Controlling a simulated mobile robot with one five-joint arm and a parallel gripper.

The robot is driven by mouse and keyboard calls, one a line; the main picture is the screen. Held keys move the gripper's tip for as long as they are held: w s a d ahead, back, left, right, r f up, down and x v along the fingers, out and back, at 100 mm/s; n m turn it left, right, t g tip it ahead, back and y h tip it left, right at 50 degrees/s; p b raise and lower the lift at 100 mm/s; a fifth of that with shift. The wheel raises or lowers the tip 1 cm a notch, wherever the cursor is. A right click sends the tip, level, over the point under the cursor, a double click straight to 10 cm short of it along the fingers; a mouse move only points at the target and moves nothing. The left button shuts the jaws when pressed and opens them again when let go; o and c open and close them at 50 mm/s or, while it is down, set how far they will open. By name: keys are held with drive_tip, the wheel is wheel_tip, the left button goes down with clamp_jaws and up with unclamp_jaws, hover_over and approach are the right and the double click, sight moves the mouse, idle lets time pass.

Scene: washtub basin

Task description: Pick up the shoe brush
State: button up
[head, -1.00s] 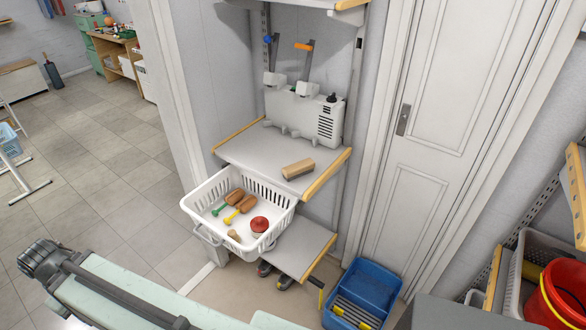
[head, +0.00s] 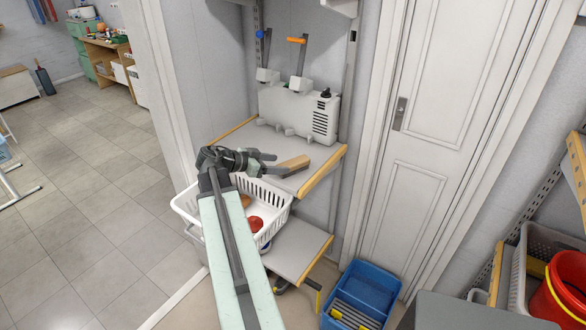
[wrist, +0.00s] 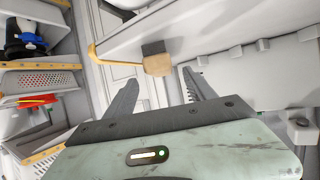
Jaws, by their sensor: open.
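The shoe brush appears to be the wooden block with a dark bristle side (head: 295,163) lying on the upper grey shelf (head: 312,152), near its wood-trimmed front right edge. My gripper (head: 274,163) is open and empty, just left of the brush in the head view. In the wrist view the brush (wrist: 157,65) shows ahead, beyond and roughly between the open fingertips (wrist: 162,78). I see no contact; the exact gap is hard to tell.
A white basket (head: 275,208) hangs below, holding a red-topped item (head: 254,223); my arm hides much of it. A grey dispenser unit (head: 300,113) stands at the shelf's back. A lower shelf (head: 297,250) and blue bin (head: 362,290) are beneath.

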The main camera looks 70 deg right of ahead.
sight(291, 162)
drive_tip(key=shift+b+x, duration=0.45)
drive_tip(key=shift+x, duration=0.55)
drive_tip(key=x, duration=0.2)
drive_tip(key=b+x, duration=0.1)
drive_tip(key=x, duration=0.2)
drive_tip(key=shift+s+d+r+b, duration=0.1)
drive_tip(key=shift+s+d+b, duration=0.25)
drive_tip(key=shift+d, duration=0.1)
drive_tip(key=shift+r, duration=0.1)
clamp_jaws()
wheel_tip(291, 162, up, 10)
drive_tip(key=p, duration=1)
drive_tip(key=shift+a+r, duration=0.1)
drive_tip(key=shift+r, duration=0.05)
